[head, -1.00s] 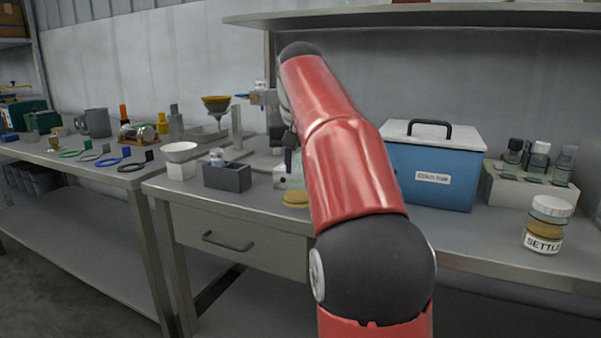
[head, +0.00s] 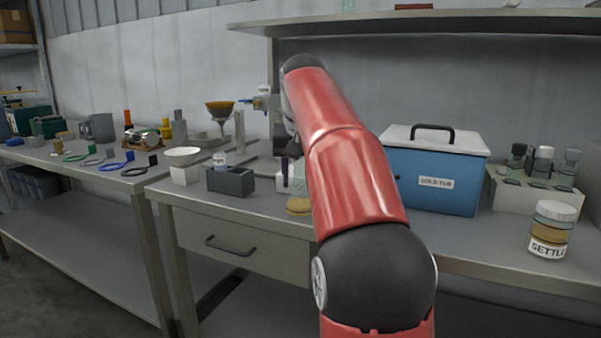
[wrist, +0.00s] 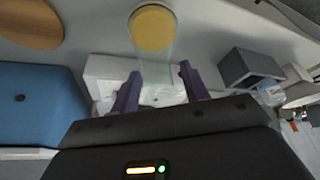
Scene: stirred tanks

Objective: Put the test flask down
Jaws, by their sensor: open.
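The test flask looks like the clear glass vessel with a round amber part (wrist: 153,28) in the wrist view. Its clear body runs from the amber part to between my fingers. In the head view its amber part (head: 299,205) shows low at the bench's front, left of my arm, and it appears to rest on the bench. My gripper (wrist: 160,88) is open, with one purple finger on each side of the clear body. Gaps show beside the glass. In the head view my arm hides much of this spot.
A white block (wrist: 105,68) lies beyond the flask. A dark grey block (head: 230,181) stands to the left in the head view, a blue tub (head: 436,195) to the right. A round wooden disc (wrist: 30,22) lies near the flask. A labelled jar (head: 551,230) stands far right.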

